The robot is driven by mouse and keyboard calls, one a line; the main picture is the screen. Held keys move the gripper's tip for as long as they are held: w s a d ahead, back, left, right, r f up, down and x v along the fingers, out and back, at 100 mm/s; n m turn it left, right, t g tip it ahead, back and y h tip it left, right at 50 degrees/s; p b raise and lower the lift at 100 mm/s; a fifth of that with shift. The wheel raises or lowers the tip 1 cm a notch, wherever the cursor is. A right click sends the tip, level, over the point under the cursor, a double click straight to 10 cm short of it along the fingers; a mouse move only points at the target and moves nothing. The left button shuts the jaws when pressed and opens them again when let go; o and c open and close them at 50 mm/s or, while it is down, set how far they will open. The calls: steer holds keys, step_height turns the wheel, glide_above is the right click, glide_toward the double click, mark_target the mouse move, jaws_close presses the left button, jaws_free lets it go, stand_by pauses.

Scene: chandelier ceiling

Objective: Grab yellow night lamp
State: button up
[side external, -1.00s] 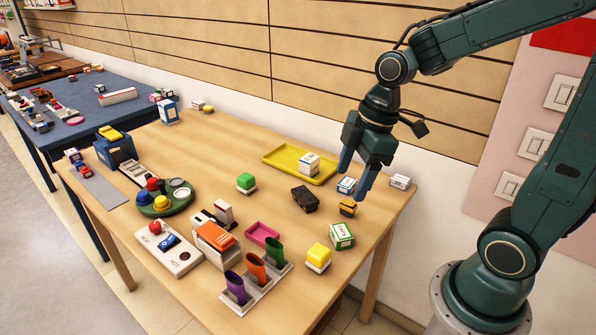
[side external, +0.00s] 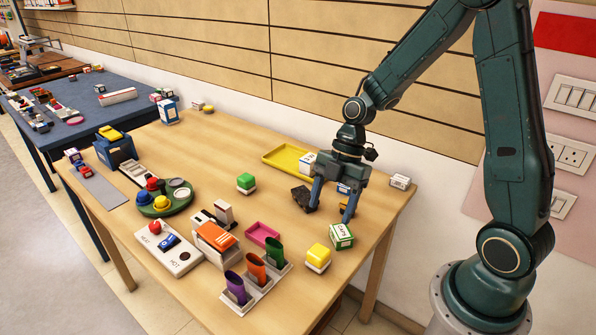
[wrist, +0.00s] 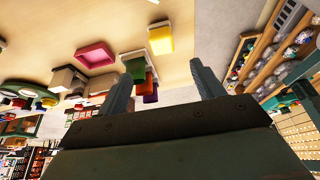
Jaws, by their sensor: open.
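A yellow cube on a white base (side external: 318,257), which looks like the yellow night lamp, stands upright near the table's front right edge. It also shows in the wrist view as a yellow block with a pale rim (wrist: 160,36), beyond the fingers. My gripper (side external: 330,213) is open and empty, pointing down behind the lamp and apart from it. In the wrist view my gripper's two fingers (wrist: 167,68) are spread with nothing between them.
A green-and-white box (side external: 341,236) stands just behind and right of the lamp. A dark block (side external: 301,198) is beside my left finger. A pink tray (side external: 262,234) and a holder with coloured cups (side external: 255,271) are left of the lamp. A yellow tray (side external: 285,156) lies behind.

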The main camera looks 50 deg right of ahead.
mark_target(319, 250)
steer(key=shift+x, duration=4.3)
steer(key=shift+f, duration=0.1)
steer(key=shift+x, duration=2.45)
steer(key=shift+s, duration=0.15)
steer(key=c, duration=1.1)
